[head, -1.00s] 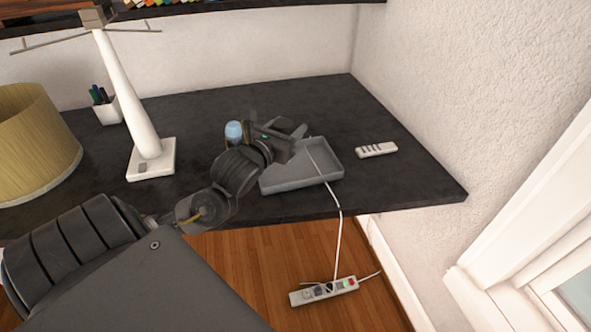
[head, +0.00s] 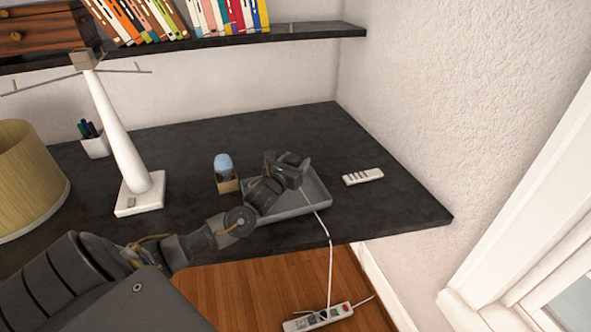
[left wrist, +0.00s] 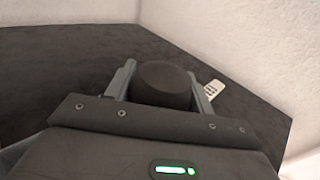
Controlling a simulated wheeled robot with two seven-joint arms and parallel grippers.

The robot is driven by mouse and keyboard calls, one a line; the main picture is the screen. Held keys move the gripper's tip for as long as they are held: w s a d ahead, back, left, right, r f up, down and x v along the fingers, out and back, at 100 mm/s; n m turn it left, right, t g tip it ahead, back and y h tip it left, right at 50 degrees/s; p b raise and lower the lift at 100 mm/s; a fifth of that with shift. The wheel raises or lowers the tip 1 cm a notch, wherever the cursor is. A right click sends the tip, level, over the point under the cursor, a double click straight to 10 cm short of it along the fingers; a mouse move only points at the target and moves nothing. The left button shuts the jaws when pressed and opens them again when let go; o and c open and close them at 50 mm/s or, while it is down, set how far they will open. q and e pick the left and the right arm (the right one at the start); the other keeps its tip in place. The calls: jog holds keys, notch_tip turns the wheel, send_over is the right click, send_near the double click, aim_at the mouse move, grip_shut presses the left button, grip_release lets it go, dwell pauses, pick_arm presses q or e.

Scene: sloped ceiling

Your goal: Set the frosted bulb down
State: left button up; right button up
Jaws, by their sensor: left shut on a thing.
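My left gripper (head: 290,165) is above the back part of a grey tray (head: 290,214) on the dark desk. In the left wrist view its two grey fingers (left wrist: 163,84) are shut on a dark, rounded, cylinder-like thing (left wrist: 164,82). I cannot tell from its look whether this is the frosted bulb. In the head view the gripper hides the held thing. A pale blue bulb-shaped thing (head: 223,162) stands upright in a small brown box (head: 228,186), left of the gripper and apart from it. My right gripper is not in view.
A white remote (head: 362,177) lies right of the tray and also shows in the left wrist view (left wrist: 213,89). A white lamp stand (head: 125,150), pen cup (head: 96,147) and lampshade (head: 30,180) are left. A white cord hangs to a power strip (head: 318,317).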

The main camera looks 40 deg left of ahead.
pick_arm(q)
jog(key=shift+w+f, duration=0.2)
jog(key=shift+f, duration=0.1)
notch_tip(320, 180, down, 2)
jog(key=shift+f+p, duration=0.15)
jog(key=shift+p, duration=0.2)
jog(key=shift+f, duration=0.4)
jog(key=shift+f, duration=0.1)
jog(key=o, duration=1)
jog(key=shift+c, duration=0.2)
